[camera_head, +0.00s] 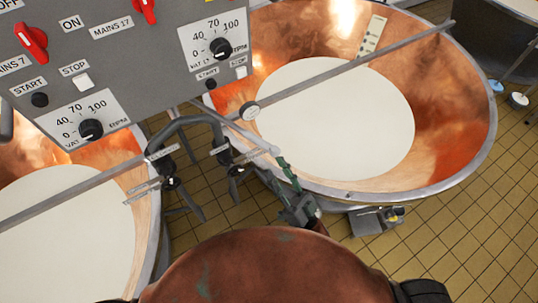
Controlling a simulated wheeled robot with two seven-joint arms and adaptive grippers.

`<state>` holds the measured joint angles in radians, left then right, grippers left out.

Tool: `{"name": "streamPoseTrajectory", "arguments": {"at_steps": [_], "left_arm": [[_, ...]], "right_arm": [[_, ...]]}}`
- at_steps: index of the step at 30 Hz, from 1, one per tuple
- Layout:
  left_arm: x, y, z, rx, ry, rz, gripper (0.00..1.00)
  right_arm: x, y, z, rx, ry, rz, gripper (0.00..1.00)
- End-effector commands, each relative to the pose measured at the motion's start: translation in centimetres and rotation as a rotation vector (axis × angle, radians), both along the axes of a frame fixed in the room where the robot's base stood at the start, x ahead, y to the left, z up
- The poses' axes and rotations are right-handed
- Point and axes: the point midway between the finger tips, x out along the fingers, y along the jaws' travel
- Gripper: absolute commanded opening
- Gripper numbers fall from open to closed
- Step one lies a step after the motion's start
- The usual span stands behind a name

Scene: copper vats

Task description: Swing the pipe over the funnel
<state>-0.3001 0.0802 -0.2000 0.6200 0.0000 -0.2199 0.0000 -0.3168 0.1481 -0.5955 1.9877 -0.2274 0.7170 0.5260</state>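A slim light-grey pipe (238,131) slants from under the control panel down to the right, across the near-left rim of the right vat. A thicker dark-grey pipe (183,123) bends in an arch between the two vats, with valve-like fittings below it. I cannot tell for sure which one is the task's pipe. My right gripper (284,168) is at the lower right end of the slim pipe, close to or touching it. Its fingers are small and dark green, so I cannot tell whether they are shut on it. I cannot make out a funnel. My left gripper is not in view.
A copper vat (452,120) of white liquid stands at right, another (150,195) at left. A grey bar (352,66) crosses the right vat. The control panel (130,50) hangs upper left. A grey foot-like block (376,220) sits below the right vat. Tiled floor is open lower right.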

Motion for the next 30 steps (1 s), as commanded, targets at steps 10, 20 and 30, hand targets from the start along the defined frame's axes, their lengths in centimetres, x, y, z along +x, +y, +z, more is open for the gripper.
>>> {"name": "streamPoseTrajectory", "arguments": {"at_steps": [10,20,30], "left_arm": [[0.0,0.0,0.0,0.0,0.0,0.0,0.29],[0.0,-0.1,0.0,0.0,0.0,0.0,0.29],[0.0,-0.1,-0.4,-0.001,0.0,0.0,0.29]], "right_arm": [[-1.0,-0.8,-1.2,0.001,-0.001,0.0,0.34],[0.8,-1.4,-3.4,-0.05,0.073,-0.049,0.34],[8.2,-11.5,-26.3,-0.502,0.748,-0.38,0.34]]}}
